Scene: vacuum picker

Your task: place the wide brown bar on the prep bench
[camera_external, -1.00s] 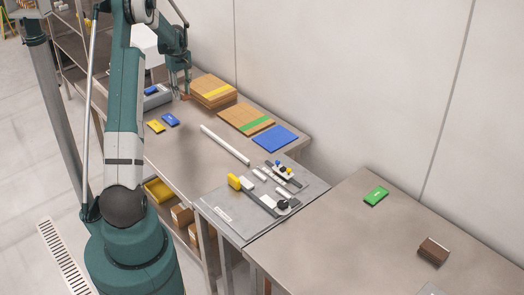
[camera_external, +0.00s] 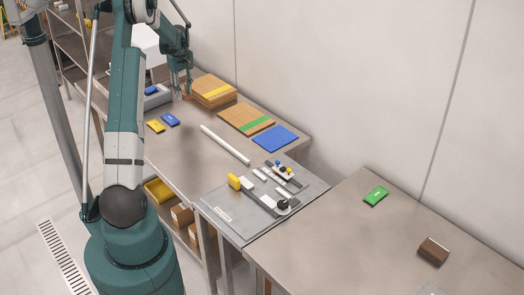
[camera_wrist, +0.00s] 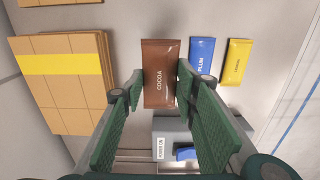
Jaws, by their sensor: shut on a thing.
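A wide brown bar labelled COCOA (camera_wrist: 161,88) sits between the two green fingers of my gripper (camera_wrist: 160,78) in the wrist view. The gripper is shut on it. In the external view my gripper (camera_external: 183,90) is low over the far end of the left-hand bench (camera_external: 185,150), and the bar is barely visible there. Whether the bar touches the bench is hard to tell. A second brown block (camera_external: 433,251) lies on the right-hand bench (camera_external: 350,235). No label shows which bench is the prep bench.
Blue (camera_wrist: 201,62) and yellow (camera_wrist: 235,62) bars lie right of the held bar. A grey box (camera_wrist: 185,135) is close by. Stacked boards (camera_external: 212,91), a blue mat (camera_external: 275,138) and a white rod (camera_external: 225,144) share the left-hand bench. A green bar (camera_external: 376,196) lies on the right-hand bench, which is mostly clear.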

